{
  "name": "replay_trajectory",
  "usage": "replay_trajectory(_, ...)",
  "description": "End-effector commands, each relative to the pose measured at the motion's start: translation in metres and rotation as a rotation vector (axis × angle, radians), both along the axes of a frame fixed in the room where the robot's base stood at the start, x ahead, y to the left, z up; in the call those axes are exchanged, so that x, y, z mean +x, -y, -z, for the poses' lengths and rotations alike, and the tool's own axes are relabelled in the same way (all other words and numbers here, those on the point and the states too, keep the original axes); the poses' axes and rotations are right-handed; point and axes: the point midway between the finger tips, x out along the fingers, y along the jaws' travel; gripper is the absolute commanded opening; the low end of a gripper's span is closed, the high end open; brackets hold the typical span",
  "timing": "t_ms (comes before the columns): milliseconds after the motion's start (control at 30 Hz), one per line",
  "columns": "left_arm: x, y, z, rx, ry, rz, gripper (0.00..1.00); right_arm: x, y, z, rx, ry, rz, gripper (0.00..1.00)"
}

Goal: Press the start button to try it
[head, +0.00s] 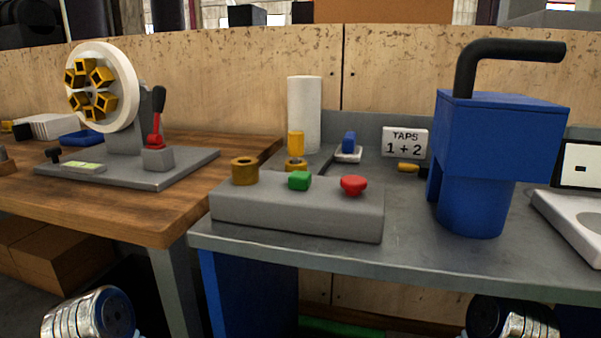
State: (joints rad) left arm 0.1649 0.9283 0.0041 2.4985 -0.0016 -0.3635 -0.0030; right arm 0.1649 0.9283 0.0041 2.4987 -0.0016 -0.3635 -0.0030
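A grey control box (297,219) sits at the front left of the grey metal bench. On its top are a green button (299,180) in the middle, a red mushroom-shaped button (353,186) to the right and a brass ring-shaped part (244,171) to the left. I see no lettering on the box; the green button looks like the start button. Nothing touches the buttons. Only silver rounded parts of my arms show at the bottom left and bottom right corners; neither gripper's fingers are visible.
A blue machine (499,140) with a black bent pipe stands right of the box. Behind are a white cylinder (305,112) and a "TAPS 1 + 2" sign (405,142). A wooden table (150,222) at left holds a wheel fixture (103,88). Space above the box is clear.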

Motion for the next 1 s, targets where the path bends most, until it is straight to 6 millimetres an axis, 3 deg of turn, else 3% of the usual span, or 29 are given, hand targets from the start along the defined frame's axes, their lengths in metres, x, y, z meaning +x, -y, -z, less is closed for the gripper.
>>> replay_trajectory(67,0.0000,0.0000,0.0000,0.000,0.000,0.000,0.47,0.0001,0.0000,0.0000,0.000,0.000,0.000,0.00)
replay_trajectory(367,0.0000,0.0000,0.0000,0.000,0.000,0.000,0.01,0.0001,0.0000,0.0000,0.000,0.000,0.000,0.00)
replay_trajectory(1000,0.0000,0.0000,0.0000,0.000,0.000,0.000,0.00,0.0001,0.0000,0.0000,0.000,0.000,0.000,0.00)
